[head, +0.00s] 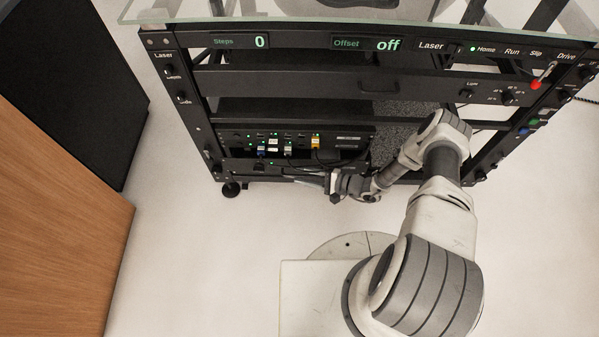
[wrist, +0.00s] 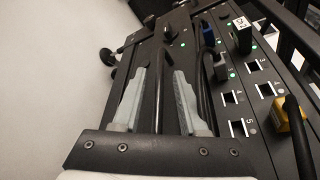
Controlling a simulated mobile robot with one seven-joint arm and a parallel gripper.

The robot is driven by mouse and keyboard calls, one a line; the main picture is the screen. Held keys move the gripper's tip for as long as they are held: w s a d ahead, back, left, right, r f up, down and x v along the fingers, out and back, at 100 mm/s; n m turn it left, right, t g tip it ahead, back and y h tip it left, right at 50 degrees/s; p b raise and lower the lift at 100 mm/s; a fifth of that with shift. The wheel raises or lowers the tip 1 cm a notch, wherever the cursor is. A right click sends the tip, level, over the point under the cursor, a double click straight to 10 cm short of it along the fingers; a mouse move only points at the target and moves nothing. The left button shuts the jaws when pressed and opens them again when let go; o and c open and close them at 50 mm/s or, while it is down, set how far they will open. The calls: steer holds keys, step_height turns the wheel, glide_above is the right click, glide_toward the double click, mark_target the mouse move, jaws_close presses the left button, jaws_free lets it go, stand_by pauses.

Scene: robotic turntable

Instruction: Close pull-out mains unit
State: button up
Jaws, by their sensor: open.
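A black unit with numbered sockets, small green lights and several plugs sits low in the rack (head: 345,139); it appears to be the mains unit. Its socket face fills the right of the wrist view (wrist: 225,123). A dark front strip (head: 240,165) runs just below the plugs in the head view. My gripper (head: 333,186) is low at the right part of this strip. In the wrist view my gripper (wrist: 168,75) is open, its two grey fingers apart over a dark bar or cable. Whether the fingers touch the unit, and how far it is pulled out, I cannot tell.
Blue, white and yellow plugs stick out of the unit; the yellow plug (wrist: 289,113) has a thick black cable. Above is a drawer front with a handle (head: 378,86). A wooden panel (head: 55,220) stands at the left. The pale floor (head: 200,250) before the rack is clear.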

jaws_close()
stand_by(0.3)
stand_by(1.2)
